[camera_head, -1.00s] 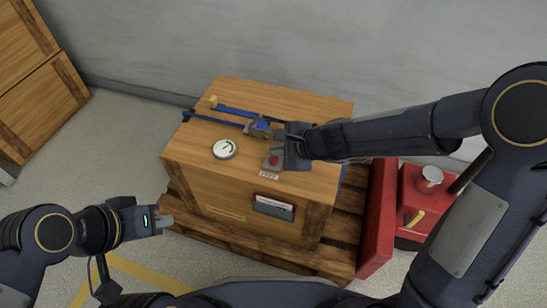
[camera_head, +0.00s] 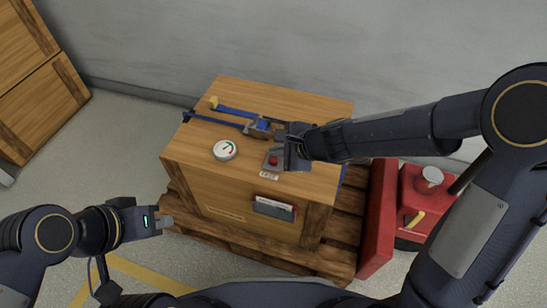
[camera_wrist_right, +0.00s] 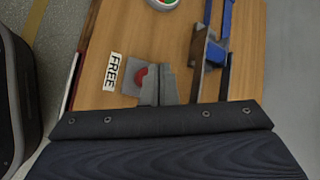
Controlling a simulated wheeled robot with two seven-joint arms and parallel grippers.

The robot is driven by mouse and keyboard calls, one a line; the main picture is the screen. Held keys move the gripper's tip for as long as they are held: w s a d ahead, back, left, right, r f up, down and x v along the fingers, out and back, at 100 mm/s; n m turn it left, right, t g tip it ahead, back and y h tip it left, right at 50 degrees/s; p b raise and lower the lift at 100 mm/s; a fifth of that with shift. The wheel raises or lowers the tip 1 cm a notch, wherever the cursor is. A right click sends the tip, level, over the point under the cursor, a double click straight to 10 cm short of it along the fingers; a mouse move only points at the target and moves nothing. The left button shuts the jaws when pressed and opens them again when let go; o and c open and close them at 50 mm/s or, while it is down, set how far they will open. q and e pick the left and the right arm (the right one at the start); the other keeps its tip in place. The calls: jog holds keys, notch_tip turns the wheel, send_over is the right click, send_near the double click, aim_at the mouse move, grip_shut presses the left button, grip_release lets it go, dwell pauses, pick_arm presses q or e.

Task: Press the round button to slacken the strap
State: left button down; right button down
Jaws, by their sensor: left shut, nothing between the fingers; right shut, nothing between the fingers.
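The round red button (camera_head: 273,160) sits on a small grey plate on top of the wooden crate (camera_head: 210,165). It also shows in the right wrist view (camera_wrist_right: 142,76), beside a label reading FREE (camera_wrist_right: 113,72). The blue strap (camera_head: 235,111) runs across the crate top to a metal ratchet buckle (camera_head: 262,127). My right gripper (camera_head: 282,157) is shut and empty, over the crate right beside the button; I cannot tell whether it touches it. In the right wrist view its grey fingers (camera_wrist_right: 158,84) overlap the button's edge. My left gripper (camera_head: 165,222) is shut and empty, left of the crate.
A round dial gauge (camera_head: 225,149) sits on the crate top, left of the button. The crate stands on a wooden pallet (camera_head: 260,253). A red box (camera_head: 412,190) stands on the right. More wooden crates (camera_head: 40,100) stand at the far left, and a grey wall is behind.

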aim_at(277, 161)
jog(key=shift+f, duration=0.15)
dwell(0.4)
jog(key=shift+f+b, duration=0.25)
jog(key=shift+b, duration=0.2)
jog(key=shift+f+b, duration=0.5)
jog(key=shift+f, duration=0.05)
dwell(0.5)
jog(key=shift+r, duration=0.1)
jog(key=shift+r+p, duration=0.85)
jog(key=shift+p, duration=0.05)
notch_tip(277, 161, up, 5)
jog(key=p, duration=0.5)
